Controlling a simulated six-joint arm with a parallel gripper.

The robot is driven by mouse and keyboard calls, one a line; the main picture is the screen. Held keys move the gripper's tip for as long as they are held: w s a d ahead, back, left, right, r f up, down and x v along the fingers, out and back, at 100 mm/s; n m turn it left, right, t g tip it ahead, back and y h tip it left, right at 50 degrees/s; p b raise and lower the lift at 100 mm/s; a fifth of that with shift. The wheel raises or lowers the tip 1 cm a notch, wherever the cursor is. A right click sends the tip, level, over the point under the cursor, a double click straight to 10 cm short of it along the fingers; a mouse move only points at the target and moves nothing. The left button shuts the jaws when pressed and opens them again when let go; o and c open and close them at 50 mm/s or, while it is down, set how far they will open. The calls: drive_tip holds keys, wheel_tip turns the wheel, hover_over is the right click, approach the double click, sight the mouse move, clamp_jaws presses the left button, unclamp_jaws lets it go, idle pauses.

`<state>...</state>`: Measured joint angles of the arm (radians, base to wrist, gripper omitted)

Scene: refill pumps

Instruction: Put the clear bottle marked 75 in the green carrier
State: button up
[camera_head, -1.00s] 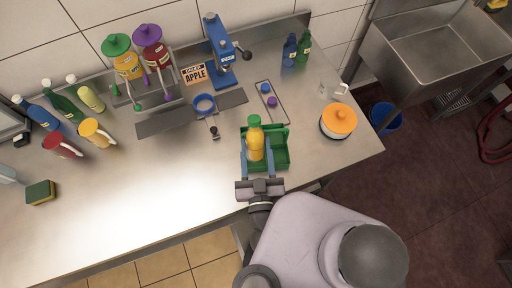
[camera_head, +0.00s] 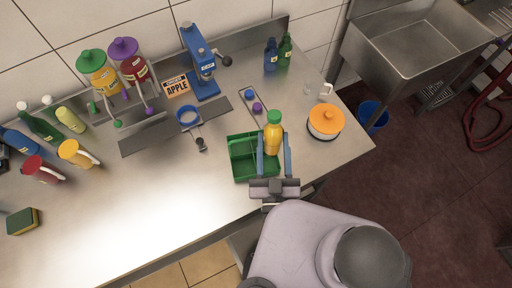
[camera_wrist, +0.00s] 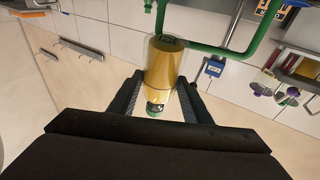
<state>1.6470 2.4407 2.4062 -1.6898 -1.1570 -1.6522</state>
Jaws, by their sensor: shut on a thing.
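My gripper (camera_head: 273,148) is shut on a bottle (camera_head: 273,138) with yellow-orange contents and a green cap. The bottle is roughly upright in the head view, over the right end of the green carrier (camera_head: 240,168). I cannot tell whether it is above the carrier or inside it. In the wrist view the bottle (camera_wrist: 163,65) sits between both fingers, with a dark mark at its far end that I cannot read.
An orange-lidded pot (camera_head: 325,122) stands right of the carrier. A narrow tray (camera_head: 250,108) with blue and purple caps lies behind it, and a blue press (camera_head: 203,65) stands further back. Blue and green bottles (camera_head: 271,55) stand at the back.

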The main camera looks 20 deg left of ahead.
sight(270, 157)
drive_tip(key=shift+d+f+n+t+y+b, duration=0.2)
drive_tip(key=shift+d+f+y+b, duration=0.3)
drive_tip(key=shift+f+b, duration=0.3)
drive_tip(key=shift+d+f+n+t+y+b, duration=0.2)
drive_tip(key=shift+d+f+y+b, duration=0.15)
drive_tip(key=shift+f+y+b, duration=0.4)
drive_tip(key=shift+s+a+f+n+y, duration=0.3)
drive_tip(key=shift+a+f+y, duration=0.2)
drive_tip(key=shift+a, duration=0.1)
drive_tip(key=shift+s+a+f+n+y, duration=0.15)
drive_tip(key=shift+a+f+n+y, duration=0.2)
drive_tip(key=shift+a+y, duration=0.15)
drive_tip(key=shift+f+b, duration=1.1)
drive_tip(key=shift+f, duration=0.4)
drive_tip(key=shift+f, duration=0.15)
drive_tip(key=shift+f+b, duration=1.25)
drive_tip(key=shift+b, duration=0.1)
drive_tip(key=shift+f, duration=0.15)
drive_tip(key=shift+f+b, duration=0.6)
drive_tip(key=shift+b, duration=0.15)
